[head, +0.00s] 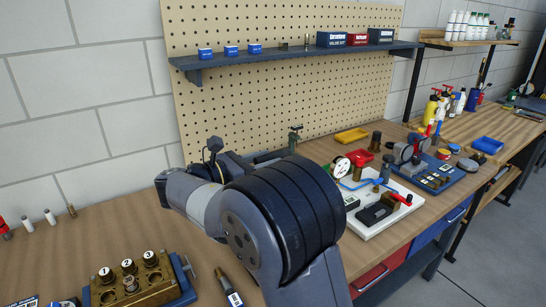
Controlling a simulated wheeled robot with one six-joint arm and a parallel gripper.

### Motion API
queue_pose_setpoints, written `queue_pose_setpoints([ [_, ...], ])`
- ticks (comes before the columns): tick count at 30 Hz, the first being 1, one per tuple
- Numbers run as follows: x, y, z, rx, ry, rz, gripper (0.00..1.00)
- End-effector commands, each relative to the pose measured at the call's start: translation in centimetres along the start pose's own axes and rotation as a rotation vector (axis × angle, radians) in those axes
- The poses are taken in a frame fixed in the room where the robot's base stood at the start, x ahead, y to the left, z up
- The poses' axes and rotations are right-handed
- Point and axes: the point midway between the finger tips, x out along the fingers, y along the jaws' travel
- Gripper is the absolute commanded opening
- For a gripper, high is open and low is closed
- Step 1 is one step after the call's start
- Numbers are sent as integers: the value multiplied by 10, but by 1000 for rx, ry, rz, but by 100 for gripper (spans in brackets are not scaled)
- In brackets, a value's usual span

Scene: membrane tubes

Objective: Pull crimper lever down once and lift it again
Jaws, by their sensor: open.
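My arm fills the middle of the head view and hides much of the bench behind it. My gripper's fingers do not show; they are hidden behind the arm or out of frame. No crimper lever can be made out with certainty. A dark metal device (268,156) stands partly hidden behind my arm, near the pegboard. A greenish upright part with a crosspiece (295,138) rises at its right end. I cannot tell whether this is the crimper or its lever.
A white board with a gauge and red-handled valve (384,224) lies right of my arm. A shelf (290,56) crosses the pegboard.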

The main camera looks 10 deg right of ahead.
Motion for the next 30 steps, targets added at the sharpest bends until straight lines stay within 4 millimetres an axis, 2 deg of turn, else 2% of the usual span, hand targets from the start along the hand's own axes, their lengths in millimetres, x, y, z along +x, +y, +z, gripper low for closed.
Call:
queue_pose_setpoints([
  [1,8,-1,0,0,0,-4,43],
  [6,21,0,0,1,0,-1,43],
  [15,23,0,0,2,0,0,43],
  [30,23,0,0,1,0,0,3],
])
